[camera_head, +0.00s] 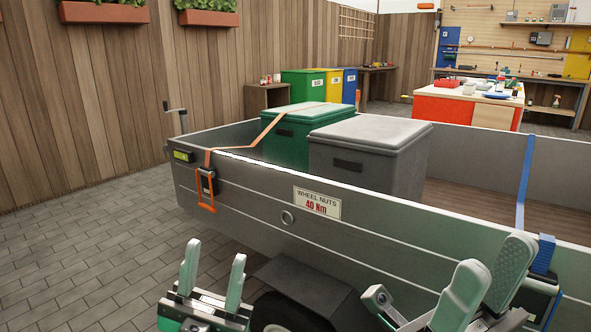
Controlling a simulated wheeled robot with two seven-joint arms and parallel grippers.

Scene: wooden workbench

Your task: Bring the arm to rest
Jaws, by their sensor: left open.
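My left gripper (215,252) is upright at the bottom of the head view, left of centre. Its two pale fingers stand apart with nothing between them. My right gripper (493,262) is at the bottom right, in front of the trailer's near side. Its fingers are apart, and I see nothing held between them. The rest of both arms is mostly out of frame.
A grey trailer (400,235) spans the space just beyond my grippers, carrying a green box (285,140) and a grey box (358,172). An orange strap (206,192) and a blue strap (525,180) cross its side. Paved floor (90,255) is clear at left.

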